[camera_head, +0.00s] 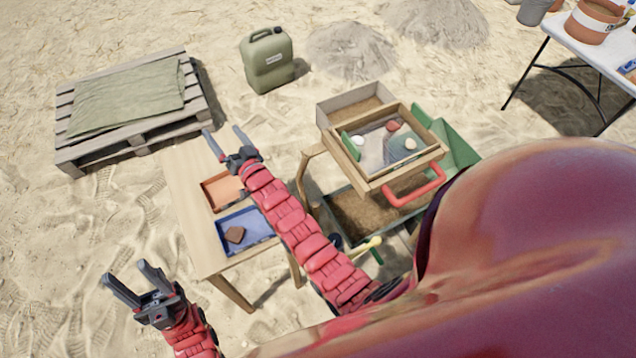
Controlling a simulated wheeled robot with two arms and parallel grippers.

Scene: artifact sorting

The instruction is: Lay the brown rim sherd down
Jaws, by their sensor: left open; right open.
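The brown sherd (235,234) lies in the left part of the blue tray (268,235) on the small wooden table (182,175). No gripper touches it. My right gripper (222,131) is open and empty above the table's far end, beyond the orange tray (208,190). My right arm passes over the right side of both trays and hides part of them. My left gripper (127,272) is open and empty, left of the table's near end and apart from the sherd.
A wooden sieve box (373,180) with a red handle (413,192) holds several small pieces, right of the table. A pallet (140,145) with a green cloth (125,95) lies at the left. A green jerrycan (268,65) stands behind. Open sand lies left of the table.

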